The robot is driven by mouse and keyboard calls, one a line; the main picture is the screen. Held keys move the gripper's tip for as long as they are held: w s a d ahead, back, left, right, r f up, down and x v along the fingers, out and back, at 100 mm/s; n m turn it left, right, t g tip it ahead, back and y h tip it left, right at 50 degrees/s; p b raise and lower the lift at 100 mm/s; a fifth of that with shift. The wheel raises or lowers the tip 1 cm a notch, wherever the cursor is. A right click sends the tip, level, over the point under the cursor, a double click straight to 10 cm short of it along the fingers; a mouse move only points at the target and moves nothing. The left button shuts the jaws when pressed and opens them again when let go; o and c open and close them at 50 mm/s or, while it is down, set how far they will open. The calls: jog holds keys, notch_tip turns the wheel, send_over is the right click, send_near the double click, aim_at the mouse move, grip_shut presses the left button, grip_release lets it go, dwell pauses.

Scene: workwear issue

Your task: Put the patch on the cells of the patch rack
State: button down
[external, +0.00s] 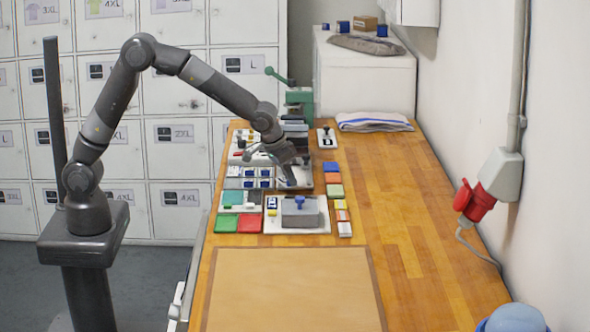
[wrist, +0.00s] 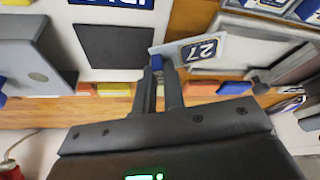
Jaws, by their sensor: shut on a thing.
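My gripper (wrist: 158,68) is shut on a small blue part at the plate's left end. The patch hangs just ahead of the fingertips, and any contact below it is unclear. In the external view, my gripper (external: 290,165) is low over the boards, and the patch is too small to make out. A grey rack (external: 233,183) with several blue-and-white patches, apparently the patch rack, lies left of the gripper. Some blue-and-white labels (wrist: 308,10) show at the wrist view's top right.
A white board with a dark square (wrist: 115,46) lies near the fingers. A board with a grey block (external: 300,212) stands nearer the camera, and a green press (external: 298,97) stands behind. Coloured pieces (external: 333,179) line the right side.

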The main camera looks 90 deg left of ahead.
aim_at(242, 183)
jog(key=s+a+n, duration=0.1)
jog(key=s+n, duration=0.1)
jog(key=n, duration=0.1)
jog(key=s+a+r+n+g+y, duration=0.1)
jog(key=s+a+n, duration=0.1)
jog(key=n, duration=0.1)
jog(key=s+a+n+g+y, duration=0.1)
jog(key=s+a+n, duration=0.1)
jog(key=s, duration=0.1)
jog(key=shift+a+r+n, duration=0.25)
jog(key=shift+r+n, duration=0.1)
jog(key=shift+n, duration=0.05)
jog(key=s+a+r+n+g, duration=0.2)
jog(key=s+a+n+g, duration=0.25)
jog(key=s+n, duration=0.35)
jog(key=shift+n+t, duration=0.4)
jog(key=shift+t, duration=0.05)
jog(key=shift+w+a+f, duration=0.1)
jog(key=shift+w+f, duration=0.05)
jog(key=shift+f, duration=0.9)
jog(key=shift+w+a+f, duration=0.1)
jog(key=shift+w+f, duration=0.05)
jog(key=shift+f, duration=0.85)
jog(key=shift+w+a+f, duration=0.1)
jog(key=shift+w+f, duration=0.05)
jog(key=shift+f, duration=0.9)
jog(key=shift+f, duration=0.3)
jog(key=c, duration=1.4)
grip_release()
jog(key=shift+c, duration=0.2)
